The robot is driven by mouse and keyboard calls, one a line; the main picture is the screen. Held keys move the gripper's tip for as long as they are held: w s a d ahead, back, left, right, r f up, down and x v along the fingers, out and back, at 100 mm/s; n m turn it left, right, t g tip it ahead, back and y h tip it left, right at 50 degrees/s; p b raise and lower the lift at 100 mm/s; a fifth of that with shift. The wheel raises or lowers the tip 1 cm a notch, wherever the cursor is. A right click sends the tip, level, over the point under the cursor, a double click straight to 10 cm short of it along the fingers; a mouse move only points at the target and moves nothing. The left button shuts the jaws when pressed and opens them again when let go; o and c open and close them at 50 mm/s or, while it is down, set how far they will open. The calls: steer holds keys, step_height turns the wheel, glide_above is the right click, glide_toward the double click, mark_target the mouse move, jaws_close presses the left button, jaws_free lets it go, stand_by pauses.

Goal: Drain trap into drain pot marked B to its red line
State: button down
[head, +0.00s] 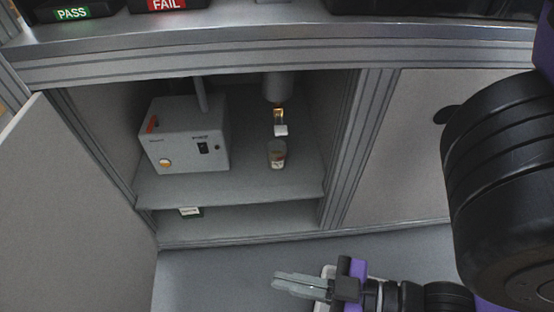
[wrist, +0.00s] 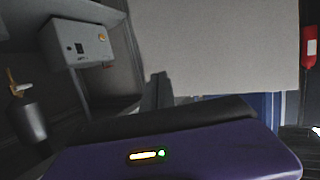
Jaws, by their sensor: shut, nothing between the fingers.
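The trap (head: 277,87) is a grey cylinder hanging inside the open cabinet, with a brass valve (head: 279,115) and a pale lever or tip at its lower end. It also shows, upside down, at the left of the wrist view (wrist: 30,121). A small clear pot (head: 277,154) with a pale and red marking stands on the shelf below the valve. Its letter and fill level are too small to read. My gripper (head: 280,283) is shut and empty, low in front of the cabinet and well apart from the pot and trap.
A grey box (head: 184,138) with a red switch and a yellow button stands left of the pot. A small labelled item (head: 190,211) lies on the lower level. The open door (head: 65,190) is at the left. PASS and FAIL bins are on the worktop above (head: 230,40).

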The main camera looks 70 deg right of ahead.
steer(key=w+d+r+m+h+p, duration=0.3)
steer(key=w+d+h, duration=0.1)
steer(key=w+d, duration=0.3)
steer(key=w+d+r+m+h+p, duration=0.2)
steer(key=w+d+h, duration=0.35)
steer(key=d, duration=0.25)
steer(key=s+d+f+m+g+h+p, duration=0.1)
steer(key=s+d+m+g+h, duration=0.2)
steer(key=d+m+g, duration=0.5)
steer(key=d+g+h, duration=0.1)
steer(key=d, duration=0.7)
steer(key=shift+f+m+p, duration=0.3)
steer(key=shift+f, duration=0.1)
steer(key=shift+d+h, duration=0.15)
steer(key=shift+h, duration=0.1)
